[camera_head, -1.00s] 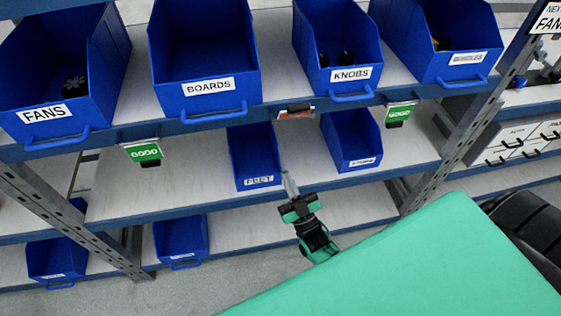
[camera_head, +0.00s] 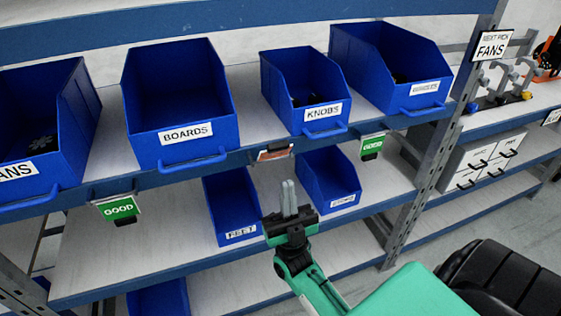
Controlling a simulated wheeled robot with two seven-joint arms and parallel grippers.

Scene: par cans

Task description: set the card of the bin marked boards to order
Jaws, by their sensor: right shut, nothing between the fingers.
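The blue bin marked BOARDS (camera_head: 183,151) stands on the upper shelf and looks empty. An orange-red card (camera_head: 275,152) hangs on the shelf edge below and right of it; its wording is too small to read. A green card reading GOOD (camera_head: 119,208) hangs below and left of the bin. My left gripper is out of view.
The FANS bin (camera_head: 28,172) is at the left. Below, the FEET bin (camera_head: 236,236) and another blue bin (camera_head: 343,202) flank my gripper. A metal rack post (camera_head: 421,165) stands at the right. A NEXT PICK FANS sign (camera_head: 492,45) hangs beyond it.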

